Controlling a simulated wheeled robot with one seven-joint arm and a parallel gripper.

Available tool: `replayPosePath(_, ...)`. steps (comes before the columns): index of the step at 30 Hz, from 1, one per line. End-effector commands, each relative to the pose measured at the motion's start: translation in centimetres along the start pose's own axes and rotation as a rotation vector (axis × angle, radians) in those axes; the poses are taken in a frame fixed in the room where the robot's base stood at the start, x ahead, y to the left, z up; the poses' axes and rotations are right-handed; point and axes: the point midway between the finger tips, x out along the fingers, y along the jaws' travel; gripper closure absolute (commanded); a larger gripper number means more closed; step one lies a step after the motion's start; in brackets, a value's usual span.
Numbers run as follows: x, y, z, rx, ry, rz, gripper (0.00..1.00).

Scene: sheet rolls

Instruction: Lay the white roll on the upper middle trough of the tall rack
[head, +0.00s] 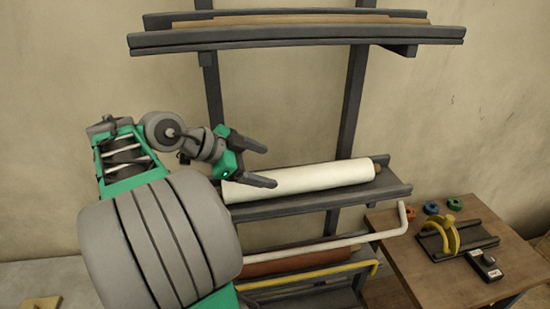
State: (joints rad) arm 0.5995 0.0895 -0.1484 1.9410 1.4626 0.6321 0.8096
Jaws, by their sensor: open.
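The white roll (325,177) lies lengthwise on a dark trough (300,203) of the tall rack (348,108), at a level below the top shelf. A brownish core end shows at its right end. My gripper (271,165) is open, with its two dark fingers pointing right. In the head view the fingers overlap the left part of the roll; nothing shows held between them. I cannot tell from this one view whether a finger touches the roll. The roll's left end is partly hidden by my gripper and arm.
The rack's top shelf (300,38) bears a long brown piece. Below the white roll are a pale bent bar (345,240), a reddish-brown roll (290,263) and a yellow bar (310,275). A wooden table (425,275) at right holds rings and a yellow-handled tool (452,238).

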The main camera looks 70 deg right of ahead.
Motion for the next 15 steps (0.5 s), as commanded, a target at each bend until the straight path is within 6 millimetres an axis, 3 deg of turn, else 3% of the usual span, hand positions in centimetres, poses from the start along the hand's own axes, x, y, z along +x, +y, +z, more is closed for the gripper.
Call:
replayPosePath(5,-0.5,0.0,0.1,-0.005,-0.004,-0.004,0.18)
replayPosePath(8,-1.6,-0.6,2.2,-0.111,-0.072,-0.066,0.18)
replayPosePath(11,-5.5,-1.1,8.0,-0.418,-0.24,-0.25,0.18)
replayPosePath(12,-7.9,-0.6,11.0,-0.584,-0.316,-0.349,0.18)
replayPosePath(14,-12.0,1.3,15.5,-0.852,-0.42,-0.518,0.18)
replayPosePath(15,-14.8,3.4,18.3,-1.036,-0.479,-0.639,0.18)
